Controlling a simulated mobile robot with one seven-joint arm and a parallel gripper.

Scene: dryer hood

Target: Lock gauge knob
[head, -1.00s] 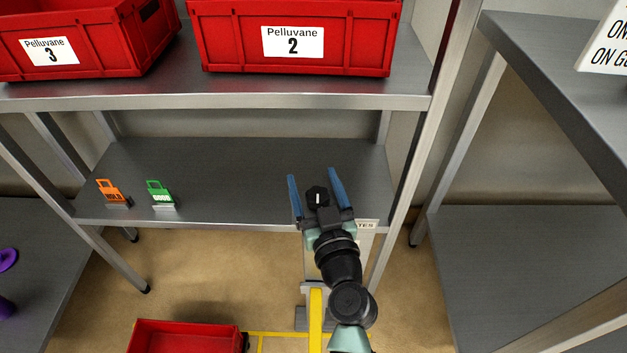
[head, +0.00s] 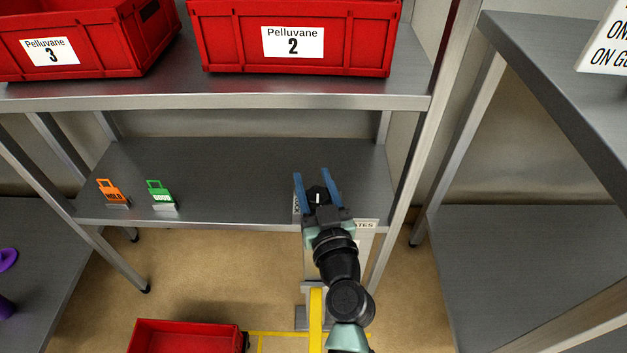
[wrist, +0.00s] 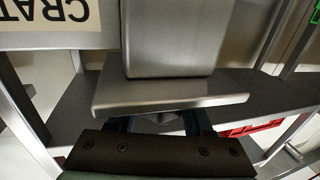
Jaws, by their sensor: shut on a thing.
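My gripper (head: 312,174) has two blue fingers and is closed around a small black knob (head: 318,195) with a light mark on it. In the head view, it is at the front edge of the middle shelf, right of centre. In the wrist view, the fingers reach under a grey metal plate (wrist: 170,93) below a metal box-like body (wrist: 170,40). The fingertips and most of the knob are hidden there. The pale stand (head: 347,249) beneath my gripper is partly covered by my arm.
An orange HOLD tag (head: 111,190) and a green GOOD tag (head: 158,192) stand on the middle shelf (head: 230,185) at left. Red Pelluvane crates (head: 292,60) sit above. A red bin (head: 187,338) is on the floor. A label (head: 366,225) hangs just right of my gripper.

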